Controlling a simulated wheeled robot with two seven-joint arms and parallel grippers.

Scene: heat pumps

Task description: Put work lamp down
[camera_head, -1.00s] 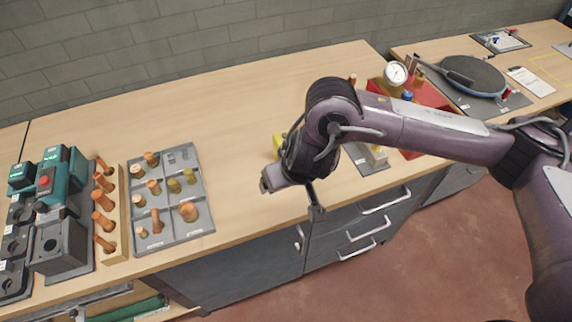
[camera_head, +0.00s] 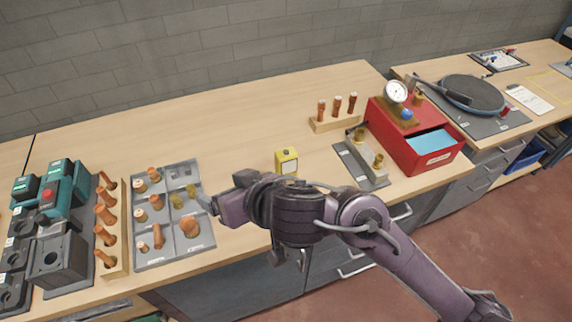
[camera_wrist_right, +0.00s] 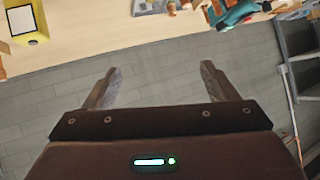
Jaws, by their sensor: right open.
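The work lamp, which I take to be the small yellow box with a pale front panel (camera_head: 287,161), stands upright on the workbench (camera_head: 240,125), near the middle of its front part. It also shows at the top left of the right wrist view (camera_wrist_right: 25,22), cut by the frame edge. My right gripper (camera_head: 206,200) is left of the lamp and apart from it, by the right edge of the grey parts tray. In the right wrist view the two fingers (camera_wrist_right: 160,70) are spread with nothing between them. My left gripper is not in view.
The grey tray (camera_head: 172,262) holds several copper and brass fittings. A wooden rack (camera_head: 116,268) with copper pieces and teal machines (camera_head: 62,190) stand further left. A red box (camera_head: 440,150) with a gauge and a grey fixture (camera_head: 345,153) stand right. The bench behind the lamp is clear.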

